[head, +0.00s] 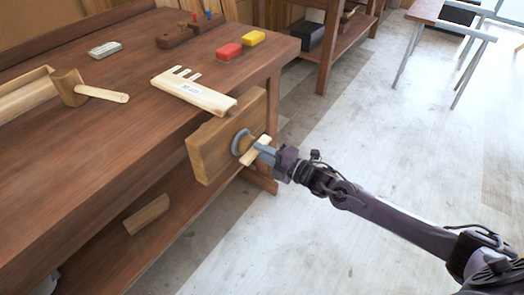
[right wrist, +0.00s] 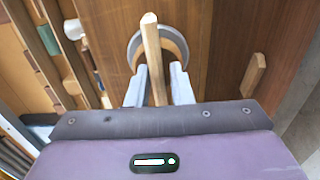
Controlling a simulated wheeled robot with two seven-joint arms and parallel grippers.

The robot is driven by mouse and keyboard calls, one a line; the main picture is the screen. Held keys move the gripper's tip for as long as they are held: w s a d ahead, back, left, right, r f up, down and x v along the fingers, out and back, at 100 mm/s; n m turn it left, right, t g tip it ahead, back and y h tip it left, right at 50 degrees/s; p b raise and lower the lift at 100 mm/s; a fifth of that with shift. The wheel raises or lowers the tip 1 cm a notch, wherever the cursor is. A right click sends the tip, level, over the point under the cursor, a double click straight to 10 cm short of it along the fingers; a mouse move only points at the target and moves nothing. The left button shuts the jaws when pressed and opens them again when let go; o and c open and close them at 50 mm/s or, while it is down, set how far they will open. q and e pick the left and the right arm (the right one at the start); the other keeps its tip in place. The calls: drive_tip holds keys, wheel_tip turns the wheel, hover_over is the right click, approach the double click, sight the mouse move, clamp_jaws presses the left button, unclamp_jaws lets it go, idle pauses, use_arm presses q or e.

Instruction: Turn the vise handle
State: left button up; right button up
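The vise handle (head: 261,146) is a light wooden bar across the round grey screw hub (head: 240,143) on the front of the wooden vise jaw (head: 208,155). In the head view it lies tilted, its upper end to the right. My right gripper (head: 263,152) is at the handle. The handle's lower end is hidden by the gripper body. My left gripper is not in view.
The vise is fixed to the workbench (head: 130,135). A wood piece (head: 147,214) lies on the lower shelf.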

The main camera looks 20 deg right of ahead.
drive_tip(key=shift+o, duration=1.1)
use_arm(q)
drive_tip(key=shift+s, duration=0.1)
use_arm(e)
drive_tip(key=shift+r, duration=0.1)
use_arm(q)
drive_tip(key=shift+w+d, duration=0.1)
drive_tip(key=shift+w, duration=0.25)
use_arm(e)
drive_tip(key=v, duration=0.8)
drive_tip(key=shift+w, duration=0.1)
